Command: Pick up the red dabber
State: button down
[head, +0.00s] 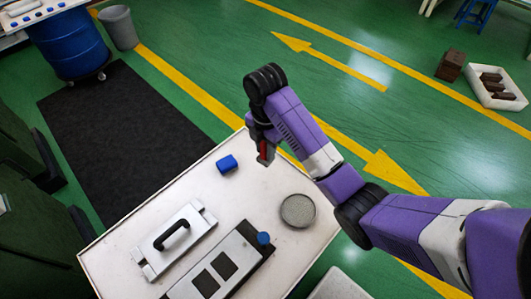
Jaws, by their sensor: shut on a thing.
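The red dabber (264,149) shows as a narrow red strip between the dark fingers of my gripper (265,157). My gripper is shut on it and points down, near the far right edge of the white table (125,238). Most of the dabber is hidden by the fingers. I cannot tell from this one view how high it is above the table.
A blue block (228,164) lies left of my gripper. Bare tabletop surrounds the block.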

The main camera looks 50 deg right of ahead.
notch_tip(320, 180, up, 4)
jog(key=shift+d+r+p, duration=0.1)
jog(key=shift+d+p, duration=0.05)
jog(key=shift+p, duration=0.95)
jog(key=shift+w+r+b, duration=0.45)
jog(key=shift+w+r, duration=0.1)
jog(key=shift+r, duration=0.2)
jog(key=shift+s+r, duration=0.15)
jog(key=shift+r, duration=0.2)
jog(key=shift+s, duration=0.4)
